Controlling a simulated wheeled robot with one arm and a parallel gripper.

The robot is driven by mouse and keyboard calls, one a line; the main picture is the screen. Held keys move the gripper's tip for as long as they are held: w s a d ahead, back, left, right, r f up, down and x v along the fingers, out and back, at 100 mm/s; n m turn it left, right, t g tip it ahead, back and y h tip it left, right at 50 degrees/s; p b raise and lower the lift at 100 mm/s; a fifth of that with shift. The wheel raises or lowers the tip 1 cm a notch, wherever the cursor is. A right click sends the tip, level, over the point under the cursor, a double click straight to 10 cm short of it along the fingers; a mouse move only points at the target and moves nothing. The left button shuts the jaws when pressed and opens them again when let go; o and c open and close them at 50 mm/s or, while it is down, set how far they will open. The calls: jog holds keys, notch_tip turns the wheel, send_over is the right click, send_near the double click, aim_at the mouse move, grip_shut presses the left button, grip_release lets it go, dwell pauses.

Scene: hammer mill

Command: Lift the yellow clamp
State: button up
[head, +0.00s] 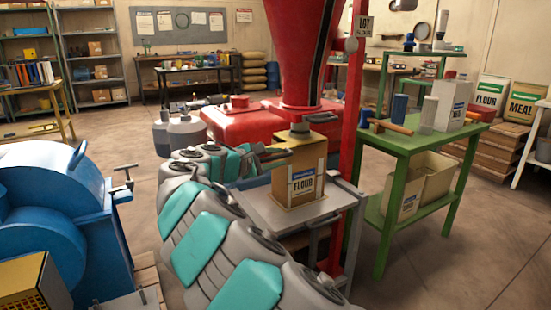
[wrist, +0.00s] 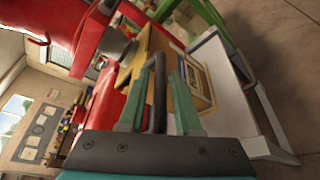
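I cannot make out a yellow clamp in either view. My gripper (head: 290,154) is in the middle of the head view, beside the tan flour box and above the small grey cart. In the wrist view my gripper (wrist: 163,75) shows two green fingers standing apart. A dark bent bar (wrist: 158,95) shows between the fingers, close to the left one.
The flour box (head: 300,172) stands on the grey cart (head: 268,210). A red machine (head: 300,50) rises behind it. A green table (head: 425,142) with tools and containers is at right. A blue machine (head: 60,205) is at left. Open floor (head: 480,260) lies at lower right.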

grip_shut()
dwell(1.1)
